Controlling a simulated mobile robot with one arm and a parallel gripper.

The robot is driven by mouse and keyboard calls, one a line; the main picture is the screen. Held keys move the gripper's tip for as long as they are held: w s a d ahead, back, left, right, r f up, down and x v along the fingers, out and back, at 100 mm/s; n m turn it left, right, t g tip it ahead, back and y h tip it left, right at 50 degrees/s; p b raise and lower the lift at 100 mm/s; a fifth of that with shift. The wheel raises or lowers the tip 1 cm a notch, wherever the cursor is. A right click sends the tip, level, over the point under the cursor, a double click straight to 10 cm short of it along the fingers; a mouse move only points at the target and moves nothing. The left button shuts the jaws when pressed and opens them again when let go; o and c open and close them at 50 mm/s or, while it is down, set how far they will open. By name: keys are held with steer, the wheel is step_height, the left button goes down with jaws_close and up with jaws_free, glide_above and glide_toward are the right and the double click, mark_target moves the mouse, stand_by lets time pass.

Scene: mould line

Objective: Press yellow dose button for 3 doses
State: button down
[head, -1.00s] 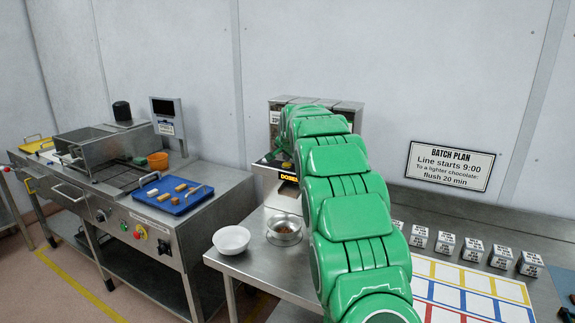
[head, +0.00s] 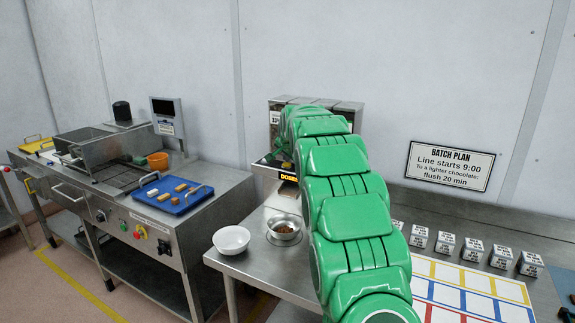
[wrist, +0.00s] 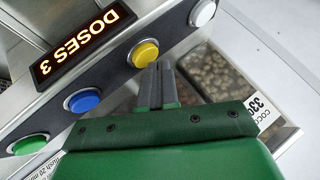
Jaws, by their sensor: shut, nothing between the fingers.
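The yellow button (wrist: 144,54) sits on a metal panel in the wrist view, between a white button and a blue button. My gripper (wrist: 158,70) is shut and empty. Its fingertips are just below the yellow button in the picture; I cannot tell whether they touch it. A display (wrist: 84,43) above the buttons reads "DOSES 3". In the head view the dosing machine (head: 350,106) stands behind my green arm, which hides its buttons and my gripper. A metal bowl (head: 284,228) with brown pieces stands below the machine.
Close to the yellow button are a white button (wrist: 203,13), a blue button (wrist: 84,101) and a green button (wrist: 30,145). A white bowl (head: 231,240) stands on the table left of the metal bowl. White labelled cubes (head: 445,243) line the right bench.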

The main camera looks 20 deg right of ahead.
steer(key=shift+r, duration=0.25)
steer(key=shift+r, duration=2.95)
steer(key=n+g, duration=0.2)
glide_toward(288, 165)
steer(key=s+a+r, duration=0.1)
steer(key=s+a, duration=0.2)
steer(key=s, duration=0.2)
steer(key=s+a+f+n+g+y, duration=0.1)
steer(key=s+a+n+g, duration=0.15)
steer(key=s, duration=0.75)
steer(key=s+a+f+n+g, duration=0.1)
steer(key=s+a+f, duration=0.15)
steer(key=s, duration=0.65)
steer(key=s+a+f+n+g, duration=0.1)
steer(key=s+a+f, duration=0.1)
steer(key=s, duration=1.1)
steer(key=s+a+f+n+g, duration=0.2)
steer(key=s+f, duration=0.2)
steer(key=s, duration=1)
steer(key=s+a+f+n+g, duration=0.2)
steer(key=s+f, duration=0.1)
steer(key=s, duration=1.1)
steer(key=shift+a+f, duration=0.25)
steer(key=shift+f, duration=0.1)
